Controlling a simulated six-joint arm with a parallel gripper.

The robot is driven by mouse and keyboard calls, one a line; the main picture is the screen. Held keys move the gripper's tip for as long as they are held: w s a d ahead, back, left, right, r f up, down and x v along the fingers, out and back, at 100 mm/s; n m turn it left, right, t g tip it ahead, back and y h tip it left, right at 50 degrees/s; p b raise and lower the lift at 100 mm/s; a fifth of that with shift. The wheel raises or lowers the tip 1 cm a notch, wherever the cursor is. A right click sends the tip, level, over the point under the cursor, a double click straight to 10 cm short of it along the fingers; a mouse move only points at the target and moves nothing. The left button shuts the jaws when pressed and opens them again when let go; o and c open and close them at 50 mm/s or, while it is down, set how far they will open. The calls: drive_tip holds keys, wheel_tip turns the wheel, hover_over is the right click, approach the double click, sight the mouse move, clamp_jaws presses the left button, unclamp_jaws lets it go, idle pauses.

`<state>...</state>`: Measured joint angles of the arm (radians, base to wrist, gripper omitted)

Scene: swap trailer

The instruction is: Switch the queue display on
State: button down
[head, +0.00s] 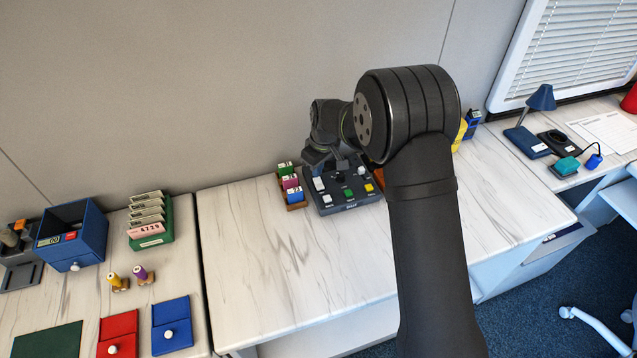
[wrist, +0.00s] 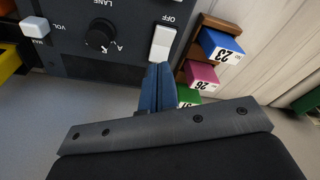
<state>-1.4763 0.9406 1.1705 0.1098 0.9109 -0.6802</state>
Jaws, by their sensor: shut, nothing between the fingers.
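A dark grey control box (head: 349,206) stands on the white marbled counter, with a knob, sliders and coloured buttons on top. In the wrist view, its white rocker switch (wrist: 162,42) has "OFF" printed beside one end. My gripper (wrist: 158,68) is shut and empty. Its blue fingertips are at the lower end of the white switch in the picture; I cannot tell whether they touch it. In the head view, my arm hides part of the box and the fingertips are hard to make out. I see no lit display on the box.
A wooden rack (wrist: 206,22) with blue, pink and green numbered blocks stands close beside the switch. A black knob (wrist: 100,37) marked "LANE" and a white "VOL" slider cap (wrist: 35,27) are on the box. The counter's left part (head: 250,260) is clear.

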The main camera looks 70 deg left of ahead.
sight(318, 180)
drive_tip(key=shift+f, duration=1)
idle(0.7)
drive_tip(key=shift+r, duration=3.5)
drive_tip(key=shift+f, duration=3.55)
drive_tip(key=shift+r, duration=0.1)
